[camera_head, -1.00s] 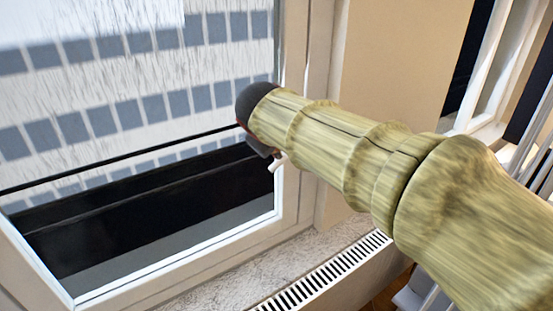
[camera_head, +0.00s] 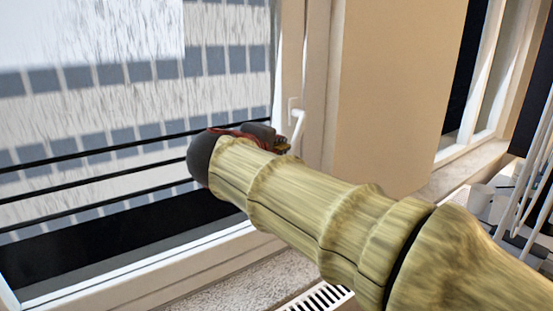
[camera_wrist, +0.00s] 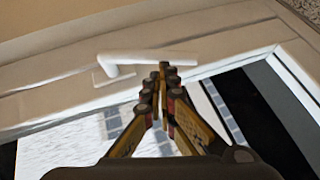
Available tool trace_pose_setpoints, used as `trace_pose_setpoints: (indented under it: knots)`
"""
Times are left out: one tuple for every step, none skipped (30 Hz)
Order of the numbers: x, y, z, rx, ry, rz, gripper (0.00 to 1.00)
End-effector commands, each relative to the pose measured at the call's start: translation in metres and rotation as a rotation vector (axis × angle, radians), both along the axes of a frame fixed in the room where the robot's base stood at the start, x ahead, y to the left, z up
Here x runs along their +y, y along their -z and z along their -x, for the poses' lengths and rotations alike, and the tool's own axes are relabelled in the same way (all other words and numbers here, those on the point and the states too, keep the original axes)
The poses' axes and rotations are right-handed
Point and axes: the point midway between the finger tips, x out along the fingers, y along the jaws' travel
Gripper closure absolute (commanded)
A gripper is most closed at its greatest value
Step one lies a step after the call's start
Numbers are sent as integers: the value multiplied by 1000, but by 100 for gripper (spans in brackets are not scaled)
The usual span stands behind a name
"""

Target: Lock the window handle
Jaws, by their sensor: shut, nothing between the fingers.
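The white window handle (camera_head: 299,126) is on the window frame in the head view, with its lever hanging roughly down from its base. It also shows in the wrist view (camera_wrist: 150,58), where its lever lies across the picture from the base at left. My gripper (camera_head: 284,148) is shut and empty, left of the lever's lower part in the head view. In the wrist view my gripper's fingertips (camera_wrist: 163,68) overlap the lower edge of the lever, nearer its free end. I cannot tell whether they touch it.
The window pane (camera_head: 100,130) fills the left of the head view. A tan wall (camera_head: 395,90) is to the right of the frame. A stone sill (camera_head: 225,290) and a slotted grille (camera_head: 322,298) lie below. White rails (camera_head: 535,180) stand at far right.

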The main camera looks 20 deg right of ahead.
Motion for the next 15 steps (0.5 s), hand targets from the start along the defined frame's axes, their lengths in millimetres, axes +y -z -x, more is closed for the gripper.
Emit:
trace_pose_setpoints:
  knots:
    - [-2, 10, 0, -9, 0, 30, 100]
    - [-3, 11, -1, -14, 0, 48, 100]
    - [-4, 12, -1, -23, 1, 73, 100]
    - [-6, 13, -2, -29, 1, 89, 100]
    - [-7, 12, -2, -30, 2, 85, 100]
    - [-9, 13, -3, -29, 2, 82, 100]
    - [-10, 14, -3, -29, 3, 81, 100]
    - [-12, 15, -3, -29, 3, 81, 100]
    - [-13, 16, -4, -27, 2, 81, 100]
    - [-14, 17, -4, -27, 2, 81, 100]
    - [-15, 17, -4, -27, 2, 82, 100]
    - [-16, 18, -5, -27, 2, 82, 100]
    - [-17, 18, -5, -27, 2, 82, 100]
    - [-18, 19, -6, -28, 2, 81, 100]
    - [-19, 19, -6, -27, 1, 80, 100]
